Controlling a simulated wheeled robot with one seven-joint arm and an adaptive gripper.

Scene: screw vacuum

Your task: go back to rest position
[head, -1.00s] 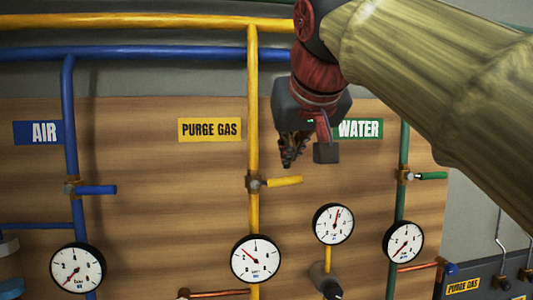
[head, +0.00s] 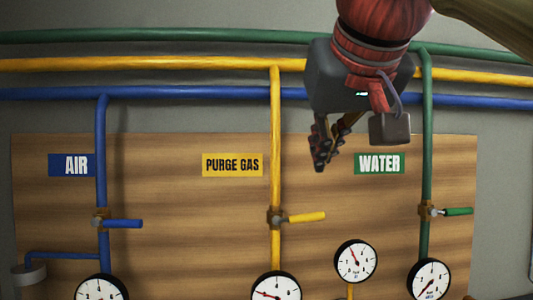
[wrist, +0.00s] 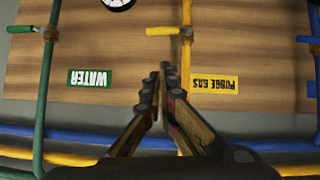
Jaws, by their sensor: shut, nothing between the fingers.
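My gripper (head: 321,165) hangs in front of the wooden panel, between the purge gas and water signs in the head view. Its fingers are shut and empty. In the wrist view, where the panel appears upside down, my gripper (wrist: 165,72) shows its fingertips together, clear of the pipes and valves. My arm comes in from the upper right of the head view.
The wooden panel (head: 190,230) carries the blue valve handle (head: 124,224), yellow handle (head: 306,217) and green handle (head: 457,211). Several gauges, such as the small one (head: 356,261), sit below. Blue (head: 190,94), yellow and green pipes run along the top.

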